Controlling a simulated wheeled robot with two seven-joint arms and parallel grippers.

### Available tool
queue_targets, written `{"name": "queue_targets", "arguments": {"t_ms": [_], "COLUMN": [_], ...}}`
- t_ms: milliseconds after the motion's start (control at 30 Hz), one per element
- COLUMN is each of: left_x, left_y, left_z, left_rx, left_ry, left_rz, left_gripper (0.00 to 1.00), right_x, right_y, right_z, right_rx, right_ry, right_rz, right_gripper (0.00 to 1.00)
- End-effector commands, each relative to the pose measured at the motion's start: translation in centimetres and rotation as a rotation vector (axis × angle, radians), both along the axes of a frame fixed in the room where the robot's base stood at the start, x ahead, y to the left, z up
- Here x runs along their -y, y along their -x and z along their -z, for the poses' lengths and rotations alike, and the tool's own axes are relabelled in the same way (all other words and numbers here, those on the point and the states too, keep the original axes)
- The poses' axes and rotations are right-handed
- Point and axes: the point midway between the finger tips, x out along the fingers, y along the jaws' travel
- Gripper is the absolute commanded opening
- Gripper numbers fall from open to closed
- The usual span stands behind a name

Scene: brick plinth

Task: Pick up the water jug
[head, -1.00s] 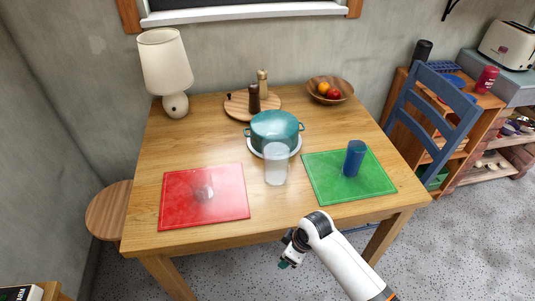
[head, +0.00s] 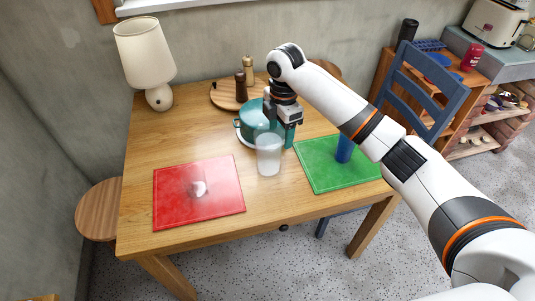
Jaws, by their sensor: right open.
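The water jug (head: 268,158) is a clear, frosted-looking upright vessel. It stands on the wooden table in front of the teal pot, between the red mat and the green mat. My right gripper (head: 281,130) points down just behind and to the right of the jug's rim, in front of the pot. Its jaws are open; whether they touch the jug or reach around part of it I cannot tell. My left gripper is not in view.
The teal pot (head: 252,122) stands close behind the jug. A blue cup (head: 344,149) on the green mat (head: 322,177) is partly hidden by my right arm. The red mat (head: 215,205) carries a small clear object (head: 199,188). A lamp (head: 147,55) stands at the back left.

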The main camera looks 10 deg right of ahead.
Motion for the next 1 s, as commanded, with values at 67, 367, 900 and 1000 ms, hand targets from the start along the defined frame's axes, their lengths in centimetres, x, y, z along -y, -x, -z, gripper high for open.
{"name": "queue_targets", "arguments": {"t_ms": [67,367,900,1000], "left_x": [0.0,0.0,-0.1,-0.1], "left_y": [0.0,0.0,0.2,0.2], "left_z": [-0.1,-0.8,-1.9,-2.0], "left_rx": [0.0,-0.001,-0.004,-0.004], "left_ry": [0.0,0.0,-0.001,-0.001], "left_rz": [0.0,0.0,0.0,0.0], "left_gripper": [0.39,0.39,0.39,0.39], "right_x": [0.5,0.7,0.6,0.7], "right_y": [-0.5,-0.5,-0.4,-0.5], "right_z": [-1.2,1.9,9.0,9.9], "right_rx": [-0.003,-0.009,-0.008,-0.006], "right_ry": [0.011,0.015,0.015,0.014], "right_rz": [-0.021,-0.033,-0.031,-0.031], "right_gripper": [0.65,0.65,0.65,0.65]}}
